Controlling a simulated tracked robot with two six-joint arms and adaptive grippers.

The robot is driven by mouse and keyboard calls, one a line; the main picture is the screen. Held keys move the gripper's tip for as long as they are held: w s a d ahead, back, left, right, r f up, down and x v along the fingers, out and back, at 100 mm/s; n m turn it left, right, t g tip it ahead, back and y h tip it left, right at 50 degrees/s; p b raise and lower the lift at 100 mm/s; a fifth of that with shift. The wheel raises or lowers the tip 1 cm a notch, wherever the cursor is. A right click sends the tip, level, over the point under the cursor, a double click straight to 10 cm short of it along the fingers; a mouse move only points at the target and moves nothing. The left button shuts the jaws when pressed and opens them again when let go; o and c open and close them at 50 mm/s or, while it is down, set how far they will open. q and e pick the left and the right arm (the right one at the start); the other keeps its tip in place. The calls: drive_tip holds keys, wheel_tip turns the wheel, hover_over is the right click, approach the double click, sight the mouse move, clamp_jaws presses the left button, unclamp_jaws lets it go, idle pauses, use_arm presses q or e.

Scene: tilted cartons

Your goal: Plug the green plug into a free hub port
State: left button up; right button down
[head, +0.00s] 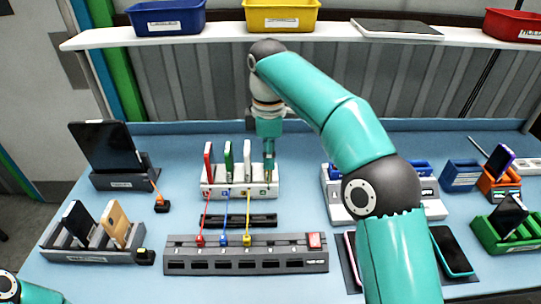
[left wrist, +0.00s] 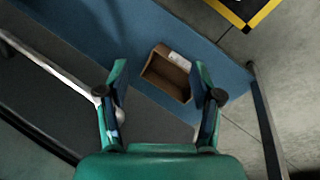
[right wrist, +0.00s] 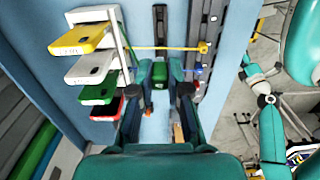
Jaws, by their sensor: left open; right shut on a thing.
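The grey hub (head: 245,262) lies at the front of the table with a row of ports and a red switch at its right end. Red (head: 200,240), blue (head: 222,240) and yellow (head: 247,240) plugs sit in it; ports to their right look empty. My right gripper (head: 269,172) points down near the right end of the white phone stand (head: 240,190). In the right wrist view it is shut on the green plug (right wrist: 159,72), between stand and hub. My left gripper (left wrist: 159,72) is open and empty, seen in the left wrist view.
Cables run from the stand to the hub; the yellow cable (right wrist: 155,47) passes close to my right gripper. A black bar (head: 237,220) lies between stand and hub. A grey phone rack (head: 90,245) stands left, and a white dock (head: 345,205) right. A brown box (left wrist: 167,75) lies below my left gripper.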

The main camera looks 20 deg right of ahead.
drive_tip(key=shift+r+p, duration=0.6)
drive_tip(key=shift+p, duration=0.2)
idle(0.4)
drive_tip(key=shift+r+p, duration=0.95)
drive_tip(key=shift+p, duration=0.25)
drive_tip(key=shift+r, duration=0.5)
drive_tip(key=shift+f+b, duration=2.7)
drive_tip(key=shift+f, duration=1.05)
wheel_tip(320, 180, down, 8)
drive_tip(key=b, duration=0.5)
drive_tip(key=shift+f, duration=0.15)
